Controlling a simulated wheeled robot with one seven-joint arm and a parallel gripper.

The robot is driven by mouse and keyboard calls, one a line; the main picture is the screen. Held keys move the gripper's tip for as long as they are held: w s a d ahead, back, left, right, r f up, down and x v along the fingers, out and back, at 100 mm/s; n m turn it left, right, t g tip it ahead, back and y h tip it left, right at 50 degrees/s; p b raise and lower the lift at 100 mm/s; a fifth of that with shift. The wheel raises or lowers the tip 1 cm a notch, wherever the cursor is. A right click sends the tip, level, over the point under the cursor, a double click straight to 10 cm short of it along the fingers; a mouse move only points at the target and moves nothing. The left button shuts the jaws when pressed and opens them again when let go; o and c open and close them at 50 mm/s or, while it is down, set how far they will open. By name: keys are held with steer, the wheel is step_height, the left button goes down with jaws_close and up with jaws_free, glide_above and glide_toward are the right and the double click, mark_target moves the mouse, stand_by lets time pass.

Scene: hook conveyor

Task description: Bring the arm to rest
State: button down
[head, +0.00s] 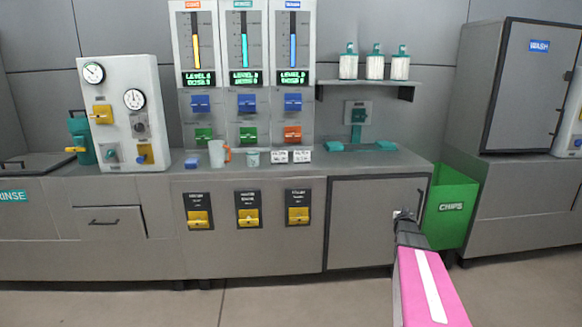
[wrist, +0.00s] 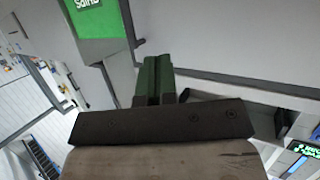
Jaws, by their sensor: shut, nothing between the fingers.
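My gripper (head: 405,216) is in front of the grey cabinet door under the right end of the counter in the head view. My pink arm link runs up to it from the bottom edge. In the wrist view the fingers of my gripper (wrist: 153,82) are close together, with nothing held. The fingertips are small and dark in the head view, close to the door handle (head: 421,197); I cannot tell whether they touch it.
The counter (head: 350,163) holds a clear mug (head: 217,153), a small cup (head: 252,158) and teal pieces (head: 375,146). A WASH cabinet (head: 520,90) stands at right. The floor (head: 290,300) in front is clear.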

steer(key=s+a+f+n+g+y, duration=0.2)
steer(key=s+a+g, duration=0.4)
steer(key=s+a, duration=1.1)
steer(key=s+a+f+n+g+y, duration=0.2)
steer(key=s+a+f+g+y, duration=0.2)
steer(key=s+a, duration=1.4)
steer(key=g, duration=0.2)
steer(key=shift+a+f+g, duration=0.15)
steer(key=shift+g, duration=0.15)
steer(key=shift+s, duration=0.1)
